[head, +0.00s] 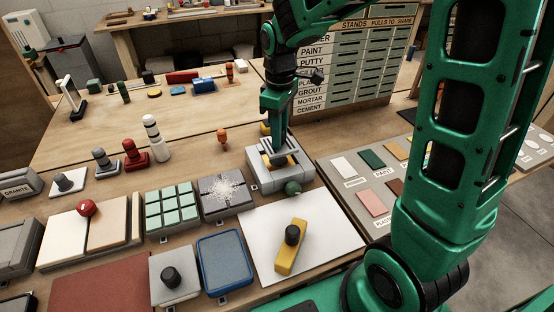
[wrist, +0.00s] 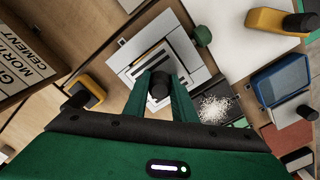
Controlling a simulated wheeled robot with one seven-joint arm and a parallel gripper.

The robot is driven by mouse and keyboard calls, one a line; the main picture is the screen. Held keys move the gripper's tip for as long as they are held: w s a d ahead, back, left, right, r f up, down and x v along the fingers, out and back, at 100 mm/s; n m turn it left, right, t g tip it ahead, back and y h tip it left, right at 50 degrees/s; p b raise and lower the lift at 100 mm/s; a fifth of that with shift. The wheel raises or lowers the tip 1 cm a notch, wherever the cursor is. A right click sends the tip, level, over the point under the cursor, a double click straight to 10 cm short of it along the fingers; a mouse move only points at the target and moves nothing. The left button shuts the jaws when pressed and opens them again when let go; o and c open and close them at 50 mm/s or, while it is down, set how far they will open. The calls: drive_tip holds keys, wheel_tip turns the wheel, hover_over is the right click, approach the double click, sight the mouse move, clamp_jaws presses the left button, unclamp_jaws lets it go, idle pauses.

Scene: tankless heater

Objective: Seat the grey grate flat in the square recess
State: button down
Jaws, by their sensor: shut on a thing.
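The grey grate (head: 268,157), a slatted plate, is at the light grey square block (head: 292,183) with the recess, in the middle of the table. My gripper (head: 276,146) points down over this block. In the wrist view my gripper (wrist: 160,88) is shut on the grate's dark round knob, and the grate (wrist: 150,62) shows dark slots beyond the fingers. The block's pale rim (wrist: 185,48) surrounds it. A bit of yellow shows beside the grate in the head view. My fingers hide part of the grate, and I cannot tell whether it lies flat.
A yellow block with a black knob (head: 290,248) lies on a white sheet in front. A sample board (head: 350,185) is at right.

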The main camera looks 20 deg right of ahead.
drive_tip(key=shift+f, duration=0.25)
drive_tip(key=shift+f, duration=1.4)
drive_tip(key=shift+f, duration=0.95)
idle(1.7)
drive_tip(key=c, duration=1.4)
unclamp_jaws()
drive_tip(key=shift+c, duration=0.9)
drive_tip(key=shift+c, duration=0.8)
